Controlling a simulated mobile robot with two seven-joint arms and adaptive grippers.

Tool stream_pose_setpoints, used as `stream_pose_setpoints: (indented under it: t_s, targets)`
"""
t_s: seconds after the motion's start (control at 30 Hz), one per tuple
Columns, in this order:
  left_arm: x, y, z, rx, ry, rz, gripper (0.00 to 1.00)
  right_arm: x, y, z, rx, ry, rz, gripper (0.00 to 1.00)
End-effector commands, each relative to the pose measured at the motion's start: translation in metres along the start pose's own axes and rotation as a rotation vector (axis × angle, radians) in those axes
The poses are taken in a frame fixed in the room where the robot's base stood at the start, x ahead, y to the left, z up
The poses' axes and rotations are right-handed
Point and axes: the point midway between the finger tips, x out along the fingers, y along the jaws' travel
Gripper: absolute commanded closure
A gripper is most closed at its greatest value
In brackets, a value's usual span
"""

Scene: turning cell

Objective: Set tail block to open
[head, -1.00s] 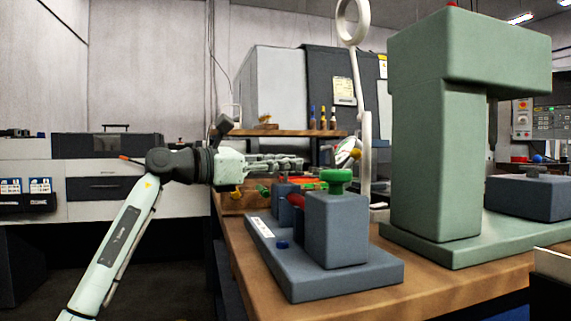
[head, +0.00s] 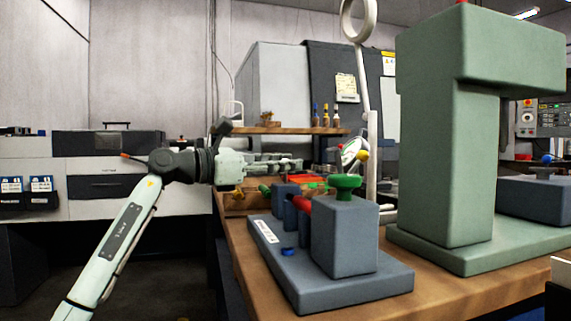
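The tail block (head: 345,238) is a blue-grey block with a green knob (head: 345,186) on top. It stands at the near end of a blue-grey base (head: 355,291) on the wooden bench. A red piece (head: 302,204) shows between it and smaller blue-grey blocks (head: 284,198) behind. A blue button (head: 288,252) sits on the base. My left gripper (head: 296,162) reaches in from the left, above and behind the fixture, apart from the green knob. Its fingers are seen side-on and small, so their opening is unclear. My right gripper is out of view.
A tall green press-like stand (head: 445,160) rises right of the fixture on the wooden bench (head: 400,282). A round-faced dial (head: 352,150) and a white post with a ring (head: 359,22) stand behind the block. Bottles (head: 325,116) stand on a shelf at the back.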

Motion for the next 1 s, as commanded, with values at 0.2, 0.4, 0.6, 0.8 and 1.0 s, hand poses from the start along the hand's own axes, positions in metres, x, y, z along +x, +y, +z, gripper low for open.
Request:
stream_pose_setpoints:
  t_s: [0.2,0.4,0.6,0.8,1.0]
  targets:
    - [0.001,-0.002,-0.001,-0.001,0.001,-0.005,0.60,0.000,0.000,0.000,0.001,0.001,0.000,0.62]
    - [-0.005,-0.002,-0.001,-0.001,0.003,-0.005,0.60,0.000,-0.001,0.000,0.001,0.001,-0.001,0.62]
    - [-0.038,-0.001,-0.002,0.001,0.005,-0.002,0.60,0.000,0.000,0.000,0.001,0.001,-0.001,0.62]
    - [-0.081,-0.001,-0.002,0.000,0.004,-0.002,0.60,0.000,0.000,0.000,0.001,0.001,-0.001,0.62]
    - [-0.110,-0.001,-0.001,-0.001,0.003,-0.003,0.60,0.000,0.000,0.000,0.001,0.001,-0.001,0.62]
